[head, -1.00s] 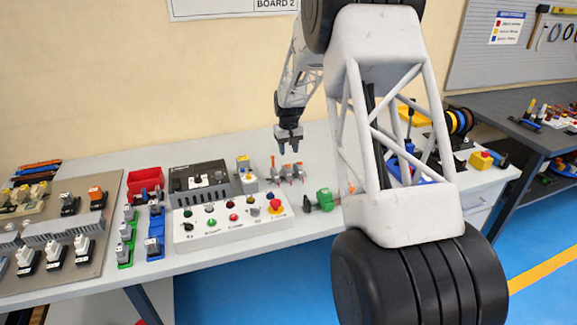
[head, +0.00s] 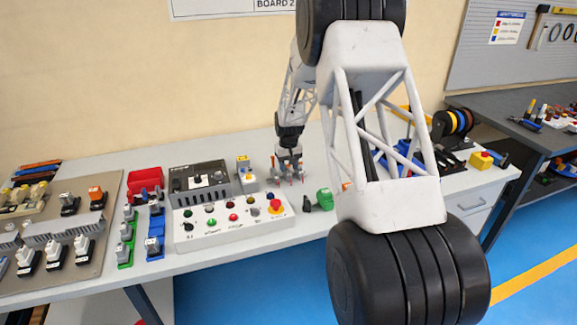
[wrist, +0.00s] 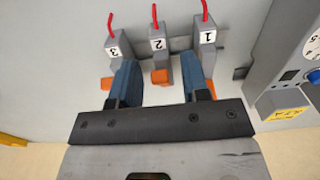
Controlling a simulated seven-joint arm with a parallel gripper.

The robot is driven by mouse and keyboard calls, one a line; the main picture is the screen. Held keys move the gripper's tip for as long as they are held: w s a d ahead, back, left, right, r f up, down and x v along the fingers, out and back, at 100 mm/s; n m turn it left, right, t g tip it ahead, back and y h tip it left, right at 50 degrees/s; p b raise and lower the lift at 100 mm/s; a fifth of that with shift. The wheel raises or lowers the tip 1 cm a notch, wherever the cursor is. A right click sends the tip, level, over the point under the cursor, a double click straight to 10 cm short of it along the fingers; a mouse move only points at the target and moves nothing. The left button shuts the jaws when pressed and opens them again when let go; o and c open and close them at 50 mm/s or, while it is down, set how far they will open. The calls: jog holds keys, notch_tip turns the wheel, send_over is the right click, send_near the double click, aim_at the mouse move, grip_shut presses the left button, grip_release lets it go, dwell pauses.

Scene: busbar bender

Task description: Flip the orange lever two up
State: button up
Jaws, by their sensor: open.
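Three small grey connectors, each with an orange lever and a red wire, stand in a row. In the wrist view they carry the upside-down labels 3, 2 and 1 from left to right. Connector 2 (wrist: 159,43) is in the middle. Its orange lever (wrist: 160,77) shows between the fingers of my open gripper (wrist: 160,68), with nothing held. The lever's tilt is hard to tell. Lever 3 (wrist: 107,83) shows left of the left finger; lever 1 is mostly hidden behind the right finger. In the head view my gripper (head: 288,157) is low over the row.
A white button box (head: 230,222) stands left and in front of the row. A grey device with a yellow label (wrist: 283,103) is close on the right in the wrist view. A green plug (head: 323,198) lies right of the row.

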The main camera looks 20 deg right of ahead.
jog(key=shift+c, duration=0.3)
grip_shut()
jog(key=shift+w+r+g, duration=0.1)
jog(key=shift+g, duration=0.2)
jog(key=g, duration=0.1)
jog(key=w+r+g, duration=0.1)
jog(key=g, duration=0.3)
jog(key=shift+w+r, duration=0.15)
jog(key=shift+w, duration=0.2)
jog(key=shift+w+r+g, duration=0.1)
jog(key=shift+w+g, duration=0.2)
jog(key=shift+g, duration=0.55)
jog(key=shift+w+r+g, duration=0.1)
jog(key=shift+w+g, duration=0.2)
jog(key=shift+g, duration=0.6)
jog(key=shift+w+r+g, duration=0.1)
jog(key=shift+w+g, duration=0.2)
jog(key=shift+g, duration=0.55)
jog(key=shift+o, duration=0.3)
grip_release()
